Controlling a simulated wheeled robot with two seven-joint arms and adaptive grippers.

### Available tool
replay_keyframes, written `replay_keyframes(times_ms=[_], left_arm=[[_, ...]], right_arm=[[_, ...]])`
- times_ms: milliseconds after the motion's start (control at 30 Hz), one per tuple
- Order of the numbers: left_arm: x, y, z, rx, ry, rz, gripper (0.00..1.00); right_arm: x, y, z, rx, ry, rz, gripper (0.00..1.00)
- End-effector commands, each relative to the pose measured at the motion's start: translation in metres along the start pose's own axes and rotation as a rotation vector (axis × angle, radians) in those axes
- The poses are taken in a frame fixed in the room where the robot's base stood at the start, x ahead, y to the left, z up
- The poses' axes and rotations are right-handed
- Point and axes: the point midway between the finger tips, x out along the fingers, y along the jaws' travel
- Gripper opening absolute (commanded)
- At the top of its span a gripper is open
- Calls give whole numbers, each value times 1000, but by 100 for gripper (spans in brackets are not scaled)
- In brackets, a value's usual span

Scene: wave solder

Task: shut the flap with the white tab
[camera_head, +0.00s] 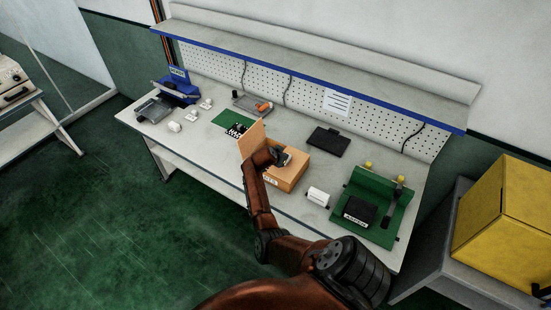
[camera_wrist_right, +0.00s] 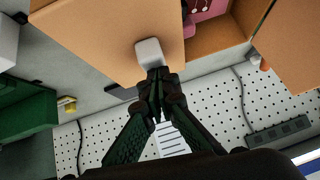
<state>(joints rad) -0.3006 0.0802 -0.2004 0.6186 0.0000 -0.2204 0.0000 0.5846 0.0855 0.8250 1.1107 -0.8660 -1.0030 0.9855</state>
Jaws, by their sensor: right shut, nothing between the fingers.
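A cardboard box (camera_head: 282,182) stands on the bench. In the right wrist view a broad cardboard flap (camera_wrist_right: 95,30) spans the upper left, with a white tab (camera_wrist_right: 149,52) at its edge. This flap looks roughly flat over one side of the box. My right gripper (camera_wrist_right: 158,75) is shut and empty, its fingertips at the tab; whether they touch it I cannot tell. In the head view the right gripper (camera_head: 281,157) is over the box and hides part of it. My left gripper is not in view.
Another flap (camera_head: 256,136) stands open at the box's left; it also shows in the right wrist view (camera_wrist_right: 288,45). A pink item (camera_wrist_right: 204,8) lies inside the box. A white cylinder (camera_head: 318,197) and a green fixture (camera_head: 378,190) stand to the right. A black tablet-like item (camera_head: 328,141) lies behind.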

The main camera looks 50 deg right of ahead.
Motion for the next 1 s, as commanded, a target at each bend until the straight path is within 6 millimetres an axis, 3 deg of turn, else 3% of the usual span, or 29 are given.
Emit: replay_keyframes(times_ms=[467, 1000], left_arm=[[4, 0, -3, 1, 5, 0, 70], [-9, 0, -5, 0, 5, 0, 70]], right_arm=[[4, 4, -2, 8, 2, 4, 0], [-10, 1, -15, 7, 2, 3, 0]])
